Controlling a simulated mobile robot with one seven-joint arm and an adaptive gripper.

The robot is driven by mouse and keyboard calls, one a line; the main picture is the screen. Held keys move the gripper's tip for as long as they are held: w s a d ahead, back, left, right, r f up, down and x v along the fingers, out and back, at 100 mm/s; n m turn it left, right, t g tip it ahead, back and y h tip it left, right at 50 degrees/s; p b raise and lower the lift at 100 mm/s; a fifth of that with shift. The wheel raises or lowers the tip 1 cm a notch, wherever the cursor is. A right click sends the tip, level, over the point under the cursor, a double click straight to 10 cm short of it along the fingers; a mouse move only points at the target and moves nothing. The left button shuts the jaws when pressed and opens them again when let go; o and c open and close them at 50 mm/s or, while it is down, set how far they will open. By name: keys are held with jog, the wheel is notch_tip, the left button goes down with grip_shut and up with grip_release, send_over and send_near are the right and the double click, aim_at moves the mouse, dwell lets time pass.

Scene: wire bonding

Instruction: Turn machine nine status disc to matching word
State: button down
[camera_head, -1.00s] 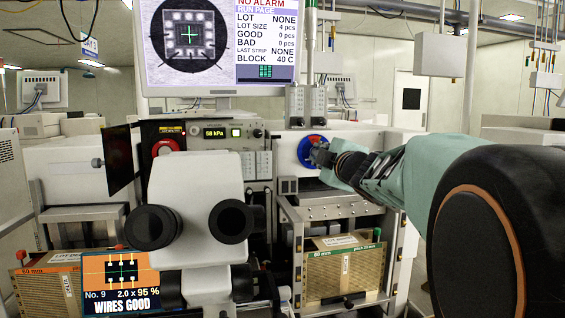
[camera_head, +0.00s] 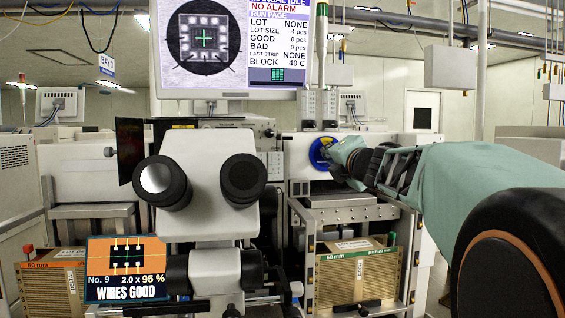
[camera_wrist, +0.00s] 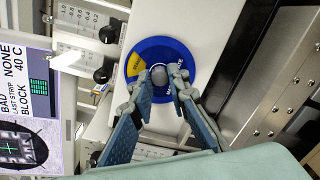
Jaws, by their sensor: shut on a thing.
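The status disc (camera_head: 320,147) is on the white machine front, right of centre in the head view. In the wrist view the round blue disc (camera_wrist: 184,58) shows a yellow sector at its left and a grey central knob (camera_wrist: 159,74). My gripper (camera_wrist: 161,80) is shut on the knob, one finger on each side. In the head view my gripper (camera_head: 332,152) covers the disc's right part. The monitor (camera_head: 275,30) shows a cut-off top line, then "NO ALARM". An orange-and-dark panel (camera_head: 126,285) reads "No. 9" and "WIRES GOOD".
A white microscope (camera_head: 208,185) with two black eyepieces stands left of the disc. Below the disc is a metal frame with a brown box (camera_head: 345,285). A metal rail (camera_wrist: 265,85) runs close to the right of the disc in the wrist view.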

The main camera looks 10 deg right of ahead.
jog(key=shift+n+b, duration=0.5)
jog(key=shift+n, duration=0.6)
jog(key=c, duration=1.8)
grip_release()
jog(key=shift+c, duration=0.2)
jog(key=shift+r, duration=0.1)
notch_tip(320, 180, up, 10)
